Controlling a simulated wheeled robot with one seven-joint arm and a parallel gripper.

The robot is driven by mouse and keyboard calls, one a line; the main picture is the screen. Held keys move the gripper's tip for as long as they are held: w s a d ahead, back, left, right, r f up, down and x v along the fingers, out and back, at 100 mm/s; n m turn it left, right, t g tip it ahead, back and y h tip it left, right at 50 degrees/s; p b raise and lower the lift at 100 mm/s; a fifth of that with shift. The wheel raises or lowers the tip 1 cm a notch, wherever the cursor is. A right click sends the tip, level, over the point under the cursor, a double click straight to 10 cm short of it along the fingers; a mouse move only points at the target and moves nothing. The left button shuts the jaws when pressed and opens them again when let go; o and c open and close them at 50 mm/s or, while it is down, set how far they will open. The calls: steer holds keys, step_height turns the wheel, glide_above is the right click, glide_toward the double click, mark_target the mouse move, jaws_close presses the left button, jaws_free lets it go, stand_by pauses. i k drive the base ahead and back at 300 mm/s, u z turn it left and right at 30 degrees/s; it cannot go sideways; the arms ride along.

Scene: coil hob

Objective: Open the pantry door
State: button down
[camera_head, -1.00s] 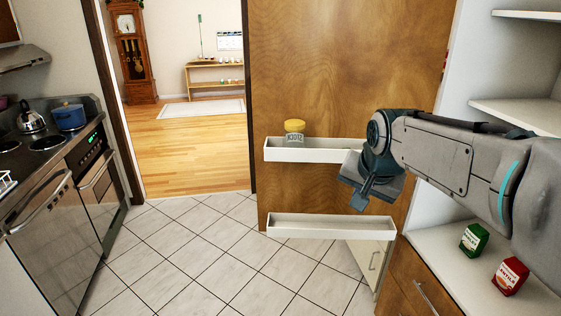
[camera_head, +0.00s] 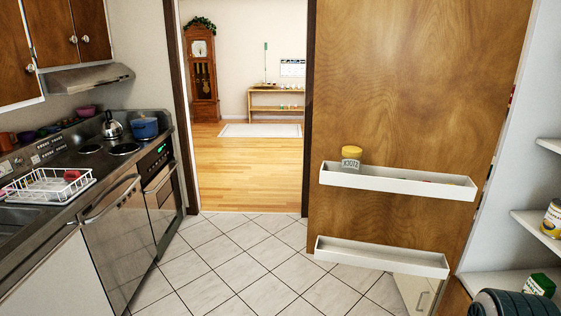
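The pantry door (camera_head: 410,90) is a tall brown wood panel standing swung open to the right of the doorway, with its inner face towards me. It carries an upper white door shelf (camera_head: 400,183) and a lower white door shelf (camera_head: 380,256). A yellow-lidded jar (camera_head: 351,157) stands at the left end of the upper shelf. The open pantry (camera_head: 530,190) shows along the right edge. My gripper is out of view; only a dark, ribbed part of my arm shows at the bottom right corner, clear of the door.
A yellow can (camera_head: 552,218) and a green box (camera_head: 541,284) stand in the pantry. The counter, with a white dish rack (camera_head: 48,186), kettle (camera_head: 112,125) and blue pot (camera_head: 145,128), runs along the left. The tiled floor (camera_head: 240,262) in the middle is clear up to the doorway.

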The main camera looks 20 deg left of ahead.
mark_target(423, 89)
steer(key=u, duration=1.65)
steer(key=i, duration=3.1)
steer(key=z, duration=2.4)
